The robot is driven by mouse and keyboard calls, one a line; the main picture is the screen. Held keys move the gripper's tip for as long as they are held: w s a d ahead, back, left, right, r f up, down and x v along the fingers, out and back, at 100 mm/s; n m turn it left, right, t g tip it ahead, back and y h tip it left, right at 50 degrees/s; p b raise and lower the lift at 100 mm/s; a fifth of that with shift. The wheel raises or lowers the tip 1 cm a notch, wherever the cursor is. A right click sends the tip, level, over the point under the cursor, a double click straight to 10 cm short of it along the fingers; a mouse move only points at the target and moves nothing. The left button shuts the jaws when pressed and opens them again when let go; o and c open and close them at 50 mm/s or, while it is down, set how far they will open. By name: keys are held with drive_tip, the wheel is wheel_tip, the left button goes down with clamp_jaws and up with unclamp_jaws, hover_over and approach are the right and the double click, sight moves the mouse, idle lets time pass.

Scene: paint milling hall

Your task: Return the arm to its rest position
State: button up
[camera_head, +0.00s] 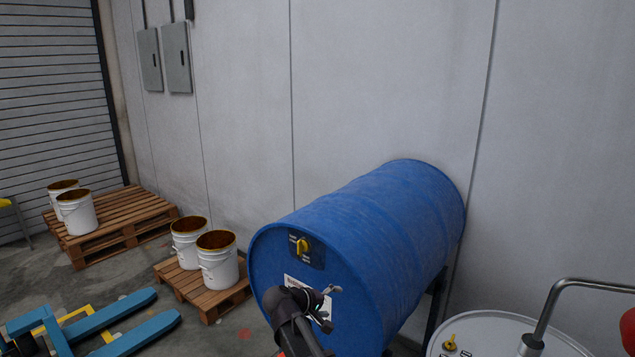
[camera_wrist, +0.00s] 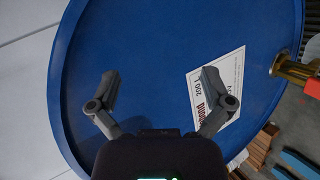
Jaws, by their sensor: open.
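My gripper (camera_head: 328,304) is in front of the lower part of the round end of a blue drum (camera_head: 385,215), which lies on its side on a dark stand. In the wrist view my gripper (camera_wrist: 165,88) has its two fingers spread wide with nothing between them. The drum's blue end face (camera_wrist: 150,45) fills most of that view behind the fingers. A white label (camera_wrist: 222,85) on that face is partly covered by the right finger. I cannot tell the exact gap between the fingertips and the drum.
Two white buckets (camera_head: 218,262) stand on a small pallet left of the drum. A larger pallet (camera_head: 125,232) with two buckets lies farther back. A blue pallet jack (camera_head: 115,318) is at lower left. A white drum top (camera_head: 500,335) and metal pipe (camera_head: 560,295) are at lower right.

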drive_tip(key=s+d+f+m+g+y, duration=0.3)
drive_tip(key=s+d+f+y, duration=0.2)
drive_tip(key=s, duration=0.4)
drive_tip(key=s+d+f+m+g+y, duration=0.3)
drive_tip(key=s+d+f+g+y, duration=0.1)
drive_tip(key=s+d, duration=0.4)
drive_tip(key=shift+s+d+f+y, duration=0.15)
drive_tip(key=shift+s+f+y, duration=0.2)
drive_tip(key=shift+s+y, duration=0.25)
